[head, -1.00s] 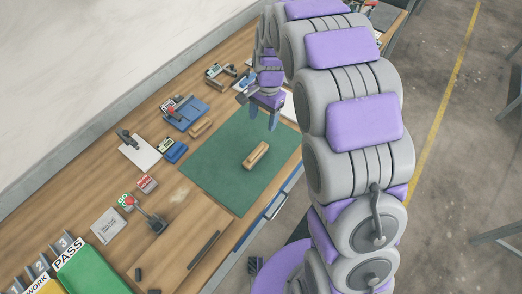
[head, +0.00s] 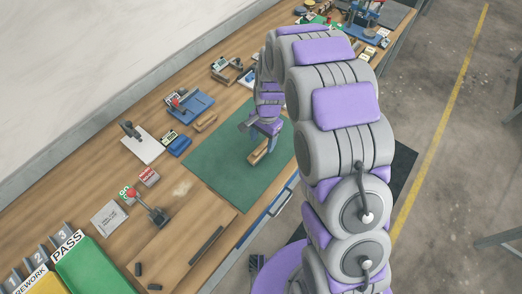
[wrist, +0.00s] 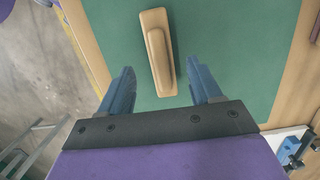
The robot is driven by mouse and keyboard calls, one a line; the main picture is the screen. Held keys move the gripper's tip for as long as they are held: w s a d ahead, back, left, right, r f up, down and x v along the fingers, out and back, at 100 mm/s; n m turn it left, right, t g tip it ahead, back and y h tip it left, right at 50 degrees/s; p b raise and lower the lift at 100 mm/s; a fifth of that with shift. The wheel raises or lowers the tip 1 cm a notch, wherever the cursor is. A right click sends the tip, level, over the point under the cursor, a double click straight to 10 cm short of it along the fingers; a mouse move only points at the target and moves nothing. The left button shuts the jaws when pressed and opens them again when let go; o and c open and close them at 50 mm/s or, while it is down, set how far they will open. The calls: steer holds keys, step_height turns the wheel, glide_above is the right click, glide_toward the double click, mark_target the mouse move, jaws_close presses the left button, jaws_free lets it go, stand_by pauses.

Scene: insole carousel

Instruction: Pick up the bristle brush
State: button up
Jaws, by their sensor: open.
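The bristle brush, a long tan wooden block with a raised wooden grip (head: 258,154), lies on the green mat (head: 222,172). It also shows in the wrist view (wrist: 158,55), lying lengthwise away from me. My gripper (head: 264,131) is above the mat, over the brush's far end in the head view, and partly covers it. In the wrist view my gripper (wrist: 162,82) has its two blue fingers spread apart. The brush's near end reaches toward the gap between them, with room on both sides. Nothing is held. The bristles are hidden underneath.
Another tan wooden piece (head: 206,122) lies beside the mat, near a blue fixture (head: 190,104). A lever with a red knob (head: 147,206) stands toward the front. Green and yellow bins (head: 90,268) are at the lower left. The mat around the brush is clear.

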mark_target(261, 145)
steer(key=f, duration=0.4)
steer(key=shift+s+a+f+b, duration=0.1)
steer(key=shift+s+a+b, duration=0.05)
steer(key=shift+a+b, duration=0.25)
steer(key=shift+d, duration=0.2)
steer(key=shift+c, duration=0.7)
steer(key=shift+a, duration=0.15)
steer(key=c, duration=1)
steer(key=shift+c, duration=0.2)
steer(key=shift+r+p, duration=0.3)
steer(key=shift+r, duration=0.65)
step_height(261, 145, up, 2)
steer(key=shift+r+p, duration=0.1)
steer(key=shift+p, duration=0.2)
steer(key=s+d+r+p, duration=0.1)
steer(key=s+d+p, duration=0.1)
steer(key=s, duration=1.4)
steer(key=shift+d, duration=0.15)
